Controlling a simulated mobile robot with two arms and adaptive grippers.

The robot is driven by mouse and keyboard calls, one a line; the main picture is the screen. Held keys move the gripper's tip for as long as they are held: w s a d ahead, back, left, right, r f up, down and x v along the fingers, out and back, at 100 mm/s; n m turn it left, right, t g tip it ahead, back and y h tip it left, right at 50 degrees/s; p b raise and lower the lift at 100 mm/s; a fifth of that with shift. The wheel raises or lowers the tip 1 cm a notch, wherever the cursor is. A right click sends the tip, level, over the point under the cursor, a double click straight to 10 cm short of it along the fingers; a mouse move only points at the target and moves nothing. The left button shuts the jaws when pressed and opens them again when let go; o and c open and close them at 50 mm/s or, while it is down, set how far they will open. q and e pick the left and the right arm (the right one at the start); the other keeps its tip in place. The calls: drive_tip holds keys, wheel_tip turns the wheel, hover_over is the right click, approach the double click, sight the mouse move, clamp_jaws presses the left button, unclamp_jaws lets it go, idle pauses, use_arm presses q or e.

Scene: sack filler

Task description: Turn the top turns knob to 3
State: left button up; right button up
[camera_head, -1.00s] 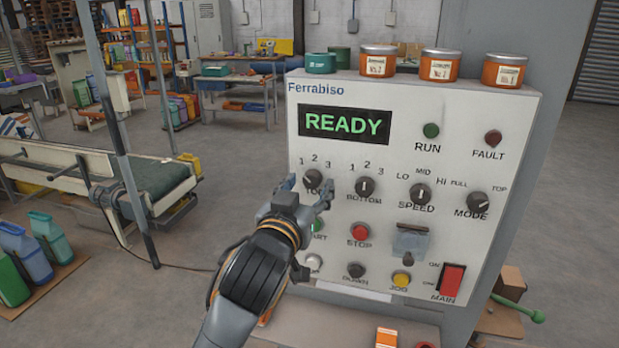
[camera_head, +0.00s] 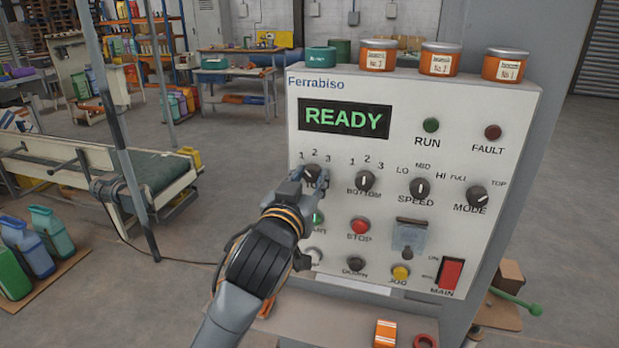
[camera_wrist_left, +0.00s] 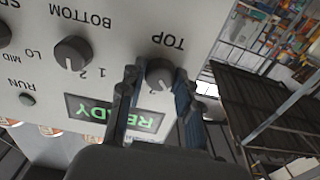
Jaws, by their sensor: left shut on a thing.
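The top turns knob (camera_head: 312,173) is a dark round knob on the upper left of the white control panel (camera_head: 400,156), below the green READY display (camera_head: 345,121). The numbers 1, 2 and 3 are printed around it. My left gripper (camera_head: 311,178) is at this knob, with its fingers on either side. In the left wrist view the knob (camera_wrist_left: 160,74) sits between the two fingertips (camera_wrist_left: 155,80), and the gripper is shut on it. The fingers partly hide the label and the knob's pointer, so its setting is unclear. My right gripper is not in view.
The bottom knob (camera_head: 364,182), speed knob (camera_head: 420,188) and mode knob (camera_head: 476,197) are to the right. The red stop button (camera_head: 359,226) is below. Orange jars (camera_head: 440,59) stand on the panel's top. A conveyor (camera_head: 110,180) is at the left.

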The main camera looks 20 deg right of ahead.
use_arm(q)
drive_tip(key=m+p, duration=0.2)
drive_tip(key=m, duration=0.2)
drive_tip(key=shift+r, duration=0.15)
drive_tip(key=m+p, duration=0.2)
drive_tip(key=m, duration=0.2)
drive_tip(key=shift+p, duration=0.4)
drive_tip(key=m+p, duration=0.2)
drive_tip(key=m, duration=0.3)
drive_tip(key=m+p, duration=0.2)
drive_tip(key=m, duration=0.2)
drive_tip(key=shift+m, duration=0.3)
drive_tip(key=shift+p, duration=0.3)
drive_tip(key=shift+f, duration=0.2)
drive_tip(key=o, duration=1.2)
drive_tip(key=shift+c, duration=0.2)
